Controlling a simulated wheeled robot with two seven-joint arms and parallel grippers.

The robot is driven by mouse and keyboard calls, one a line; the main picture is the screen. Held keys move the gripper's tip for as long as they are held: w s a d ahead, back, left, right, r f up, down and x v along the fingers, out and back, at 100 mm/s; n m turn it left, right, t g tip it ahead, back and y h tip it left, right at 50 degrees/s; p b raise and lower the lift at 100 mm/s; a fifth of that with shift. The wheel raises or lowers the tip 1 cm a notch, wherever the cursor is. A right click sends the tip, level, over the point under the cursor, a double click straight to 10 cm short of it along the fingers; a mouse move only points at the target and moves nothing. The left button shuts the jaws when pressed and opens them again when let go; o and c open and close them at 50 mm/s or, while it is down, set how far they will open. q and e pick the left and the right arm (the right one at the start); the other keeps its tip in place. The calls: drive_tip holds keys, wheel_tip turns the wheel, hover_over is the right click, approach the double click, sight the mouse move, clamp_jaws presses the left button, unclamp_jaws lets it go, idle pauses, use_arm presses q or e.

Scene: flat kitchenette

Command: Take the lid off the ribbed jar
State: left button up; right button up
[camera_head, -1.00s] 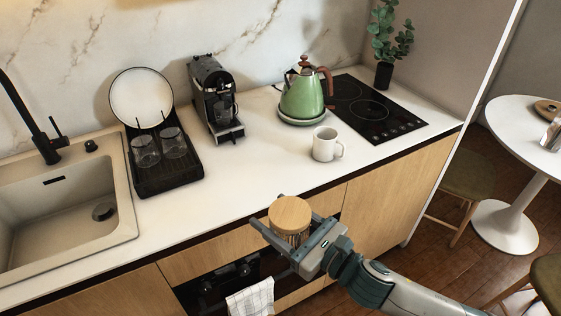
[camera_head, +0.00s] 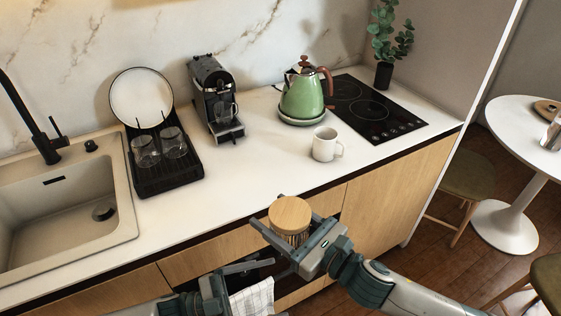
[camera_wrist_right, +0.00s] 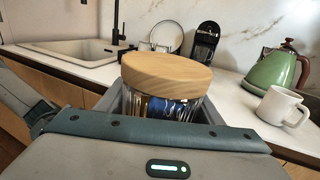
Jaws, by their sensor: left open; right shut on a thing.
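The ribbed jar (camera_wrist_right: 160,108) is clear glass, and its round wooden lid (camera_head: 290,215) sits on top of it. The lid also shows large in the right wrist view (camera_wrist_right: 166,72). My right gripper (camera_head: 290,237) is shut on the jar below the lid and holds it upright in front of the counter's edge. Something blue shows through the glass. My left gripper (camera_head: 252,281) is open and empty, lower and to the left of the jar, in front of the oven.
A white mug (camera_head: 326,144), a green kettle (camera_head: 304,92), a coffee machine (camera_head: 216,98) and a black drying rack (camera_head: 166,165) stand on the counter (camera_head: 235,190). The counter's front middle is clear. A towel (camera_head: 253,300) hangs near my left gripper.

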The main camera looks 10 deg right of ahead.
use_arm(q)
drive_tip(key=s+a+r+m+g+y, duration=0.3)
drive_tip(key=r+m+g, duration=0.3)
drive_tip(key=r, duration=0.2)
drive_tip(key=s+a+r+m+g+y, duration=0.35)
drive_tip(key=r+m+g, duration=0.2)
drive_tip(key=r, duration=0.35)
drive_tip(key=s+a+r+m+g+y, duration=0.2)
drive_tip(key=s+r+m+g+y, duration=0.25)
drive_tip(key=r+g, duration=0.3)
wheel_tip(320, 180, up, 7)
drive_tip(key=m+t+y, duration=0.8)
drive_tip(key=m+t, duration=0.1)
drive_tip(key=t, duration=1)
hover_over(290, 211)
drive_tip(key=a, duration=0.2)
drive_tip(key=shift+s, duration=0.35)
drive_tip(key=shift+f, duration=0.15)
drive_tip(key=shift+w+d+f, duration=0.1)
drive_tip(key=shift+d+f, duration=0.2)
drive_tip(key=shift+f, duration=1.65)
drive_tip(key=shift+w+d+f, duration=0.1)
drive_tip(key=shift+d+f, duration=0.15)
drive_tip(key=shift+f, duration=1.7)
drive_tip(key=shift+w+d+f, duration=0.1)
drive_tip(key=shift+d+f, duration=0.2)
drive_tip(key=shift+f, duration=1.65)
